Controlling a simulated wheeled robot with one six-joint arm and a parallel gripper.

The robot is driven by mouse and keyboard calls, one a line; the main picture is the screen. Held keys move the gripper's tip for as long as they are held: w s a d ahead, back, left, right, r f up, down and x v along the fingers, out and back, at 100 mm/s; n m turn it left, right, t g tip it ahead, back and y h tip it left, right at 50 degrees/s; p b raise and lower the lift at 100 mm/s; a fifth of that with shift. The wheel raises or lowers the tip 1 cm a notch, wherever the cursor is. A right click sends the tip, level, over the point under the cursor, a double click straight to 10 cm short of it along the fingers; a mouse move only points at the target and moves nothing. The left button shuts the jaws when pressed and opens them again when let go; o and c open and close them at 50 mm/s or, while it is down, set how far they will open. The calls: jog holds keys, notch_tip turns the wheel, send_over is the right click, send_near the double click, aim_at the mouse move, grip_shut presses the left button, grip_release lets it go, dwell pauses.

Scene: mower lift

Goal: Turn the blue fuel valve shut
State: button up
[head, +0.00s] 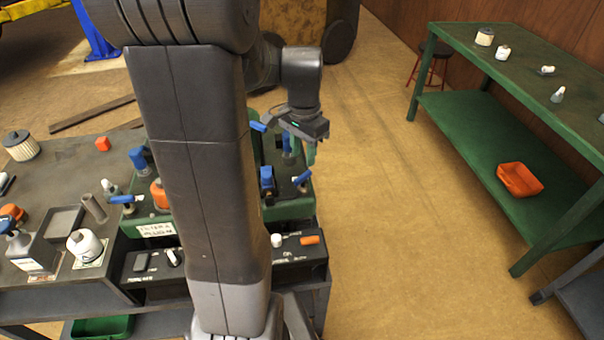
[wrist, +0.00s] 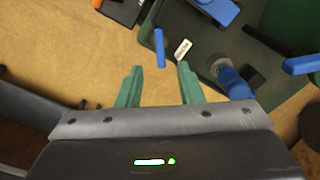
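Several blue handles sit on a green bench unit (head: 288,209), and I cannot read which one is labelled fuel. A slim blue lever (wrist: 159,48) lies beside a small white tag (wrist: 183,49) in the wrist view. It seems to be the blue lever (head: 302,178) at the unit's right edge in the head view. My gripper (wrist: 160,66) is open, with green fingers on either side of the lever's near end in the picture. I see no contact, and the height gap is unclear. My arm hides the middle of the unit in the head view.
A black panel (head: 298,254) with an orange knob (head: 310,240) is in front of the unit. A green table (head: 540,70) stands at right, with open floor between.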

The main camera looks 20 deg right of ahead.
aim_at(303, 175)
notch_tip(303, 175, down, 8)
jog(key=shift+f, duration=0.2)
grip_shut()
